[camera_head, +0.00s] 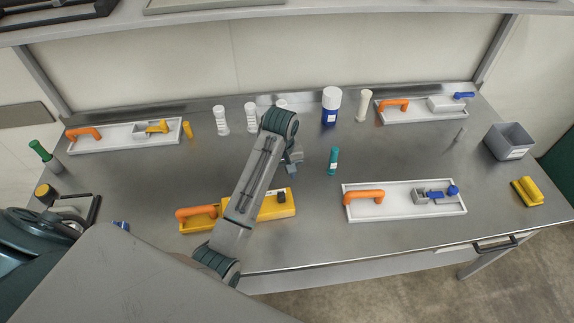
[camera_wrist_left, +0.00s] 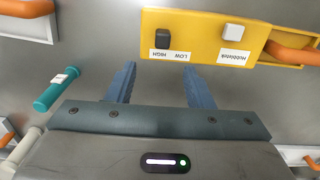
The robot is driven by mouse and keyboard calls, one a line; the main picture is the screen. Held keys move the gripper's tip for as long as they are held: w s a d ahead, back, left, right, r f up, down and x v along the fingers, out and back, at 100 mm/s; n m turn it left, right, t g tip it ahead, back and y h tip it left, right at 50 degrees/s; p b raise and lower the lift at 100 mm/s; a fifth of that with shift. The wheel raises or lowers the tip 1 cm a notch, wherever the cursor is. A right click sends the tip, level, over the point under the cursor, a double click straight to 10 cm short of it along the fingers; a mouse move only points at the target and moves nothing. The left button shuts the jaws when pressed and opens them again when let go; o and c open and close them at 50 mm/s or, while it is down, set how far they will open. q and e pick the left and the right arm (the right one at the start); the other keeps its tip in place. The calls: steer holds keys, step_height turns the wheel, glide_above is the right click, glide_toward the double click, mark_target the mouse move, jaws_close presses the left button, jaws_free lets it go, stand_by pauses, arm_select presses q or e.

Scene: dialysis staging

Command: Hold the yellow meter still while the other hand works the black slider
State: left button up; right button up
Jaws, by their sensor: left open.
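The yellow meter (camera_head: 268,207) lies near the table's front edge in the head view, partly hidden behind my left arm. It has an orange handle (camera_head: 196,212) at its left. The black slider (camera_head: 282,196) sits on its right part. In the left wrist view the meter (camera_wrist_left: 200,30) crosses the top, with the black slider (camera_wrist_left: 162,39) above a LOW/HIGH label and a white knob (camera_wrist_left: 232,33) beside it. My left gripper (camera_wrist_left: 158,68) is open and empty, its fingertips near the meter's edge on the slider side. It also shows in the head view (camera_head: 292,170). My right gripper is not in view.
A white tray (camera_head: 355,209) with an orange handle and blue part lies to the right. Bottles line the back, including a blue-and-white one (camera_head: 331,106). A grey bin (camera_head: 510,141) stands at far right.

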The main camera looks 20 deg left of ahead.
mark_target(281, 194)
arm_select(q)
steer(key=shift+s+f, duration=0.1)
steer(key=shift+s, duration=0.15)
step_height(281, 194, down, 9)
steer(key=shift+r+p, duration=0.1)
steer(key=shift+p, duration=1.05)
steer(key=shift+s+f, duration=0.15)
steer(key=shift+f, duration=0.55)
jaws_close()
jaws_free()
